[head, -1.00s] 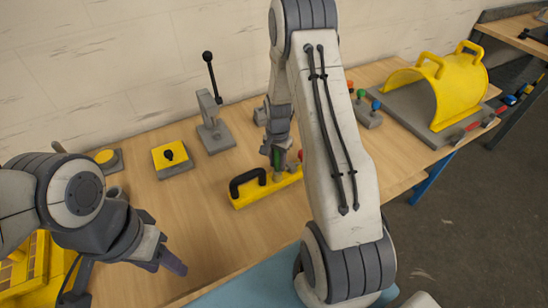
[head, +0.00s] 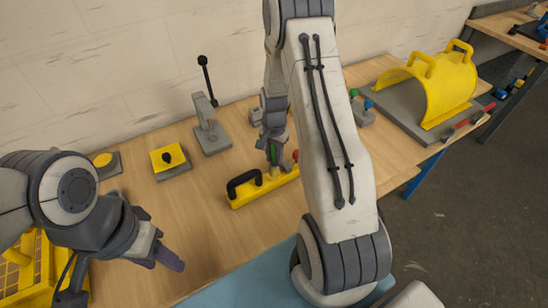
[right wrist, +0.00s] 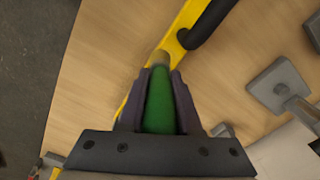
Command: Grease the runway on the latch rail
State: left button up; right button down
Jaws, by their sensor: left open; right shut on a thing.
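My right gripper (right wrist: 158,92) is shut on a green-handled tool (right wrist: 158,105) with a tan tip. In the right wrist view the tip is at the yellow rail (right wrist: 184,22); whether it touches cannot be told. In the head view the right gripper (head: 273,142) holds the tool upright over the yellow rail (head: 262,189), beside its black handle. A red knob (head: 296,155) shows near the rail's right part, which my right arm partly hides. My left gripper (head: 162,256) is open and empty, low at the left, clear of the rail.
A grey lever stand (head: 211,131), a yellow block with a black knob (head: 169,158) and a round yellow button (head: 104,160) stand behind the rail. A large yellow cover (head: 445,85) lies at right. A yellow crate (head: 40,265) is at lower left. Wood before the rail is bare.

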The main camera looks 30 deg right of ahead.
aim_at(274, 147)
jog(key=shift+r+p, duration=0.3)
jog(key=shift+r, duration=0.55)
jog(key=shift+r+p, duration=1.25)
jog(key=shift+r, duration=0.3)
jog(key=shift+f, duration=0.1)
